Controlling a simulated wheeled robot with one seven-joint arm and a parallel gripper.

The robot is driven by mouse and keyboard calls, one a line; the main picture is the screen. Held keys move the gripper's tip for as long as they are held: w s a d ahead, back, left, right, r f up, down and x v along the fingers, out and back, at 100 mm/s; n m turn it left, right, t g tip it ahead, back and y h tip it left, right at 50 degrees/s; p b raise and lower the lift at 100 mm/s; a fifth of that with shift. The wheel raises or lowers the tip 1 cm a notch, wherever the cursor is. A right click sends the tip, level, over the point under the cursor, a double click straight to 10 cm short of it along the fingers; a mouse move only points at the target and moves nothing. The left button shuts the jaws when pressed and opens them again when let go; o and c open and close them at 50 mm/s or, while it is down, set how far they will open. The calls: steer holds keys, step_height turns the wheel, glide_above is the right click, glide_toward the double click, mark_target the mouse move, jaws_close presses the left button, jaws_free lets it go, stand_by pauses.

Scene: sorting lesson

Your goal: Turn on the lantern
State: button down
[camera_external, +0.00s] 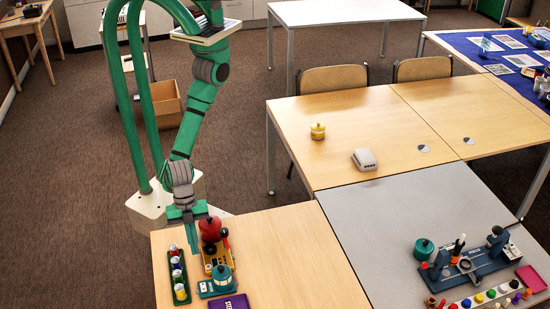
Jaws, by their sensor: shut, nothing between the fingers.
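My gripper (193,240) points down over the near left wooden table, just left of a red rounded object (210,228). Its fingers are shut and empty. A teal, lantern-like object with a pale band (222,275) stands on a teal base on the same table, below and right of my gripper and apart from it. I cannot tell for sure that it is the lantern, and no switch or glow can be made out on it. A small yellow lidded object (318,130) stands on the farther wooden table.
A dark green tray of several small jars (178,275) lies left of the teal object. A yellow rack (215,256) and a purple box (230,302) are close by. The right part of this table is clear. A blue apparatus (470,262) stands on the grey table at right.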

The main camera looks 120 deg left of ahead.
steer(key=shift+w+d+r, duration=0.15)
steer(key=shift+w+d, duration=0.2)
steer(key=shift+w, duration=0.1)
steer(key=shift+w, duration=0.1)
glide_toward(204, 290)
steer(key=x, duration=0.6)
stand_by(0.5)
stand_by(0.3)
